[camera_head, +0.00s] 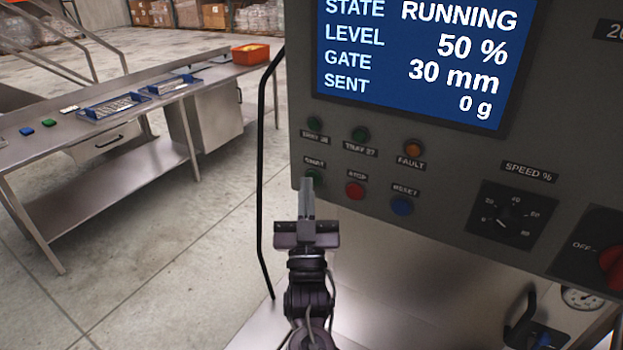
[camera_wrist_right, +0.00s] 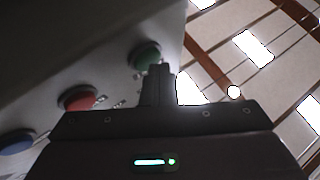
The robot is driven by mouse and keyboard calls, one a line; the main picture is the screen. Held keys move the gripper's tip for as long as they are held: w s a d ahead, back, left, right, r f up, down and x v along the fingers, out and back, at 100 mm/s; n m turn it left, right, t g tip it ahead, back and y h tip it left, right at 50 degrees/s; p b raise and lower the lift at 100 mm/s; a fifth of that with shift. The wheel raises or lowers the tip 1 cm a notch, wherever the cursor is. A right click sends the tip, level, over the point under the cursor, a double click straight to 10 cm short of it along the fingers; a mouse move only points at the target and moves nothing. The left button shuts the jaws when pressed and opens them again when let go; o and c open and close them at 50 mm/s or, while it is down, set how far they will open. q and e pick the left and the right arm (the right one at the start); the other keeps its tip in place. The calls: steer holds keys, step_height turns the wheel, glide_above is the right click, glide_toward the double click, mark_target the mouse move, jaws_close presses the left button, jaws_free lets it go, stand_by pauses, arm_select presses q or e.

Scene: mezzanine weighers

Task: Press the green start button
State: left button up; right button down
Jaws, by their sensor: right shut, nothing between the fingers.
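The green start button (camera_head: 313,179) is at the lower left of the grey control panel (camera_head: 450,240), partly hidden behind my right gripper's fingertips. My right gripper (camera_head: 307,184) is shut and empty, its fingers pointing up at the button. In the right wrist view, the green button (camera_wrist_right: 144,56) shows just beyond and left of the fingertips (camera_wrist_right: 160,70). I cannot tell whether they touch it. The screen (camera_head: 420,60) reads RUNNING, level 50 %, gate 30 mm, sent 0 g. My left gripper is not in view.
A red stop button (camera_head: 355,190) and a blue reset button (camera_head: 402,205) sit right of the green one. A speed knob (camera_head: 511,216) and a red switch (camera_head: 612,262) are further right. A steel bench (camera_head: 120,160) with blue trays stands at the left.

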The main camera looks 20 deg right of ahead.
steer(key=shift+s+a, duration=0.45)
steer(key=shift+a, duration=0.05)
steer(key=s+a, duration=0.1)
steer(key=a, duration=0.1)
steer(key=s+a, duration=0.2)
stand_by(0.4)
stand_by(0.6)
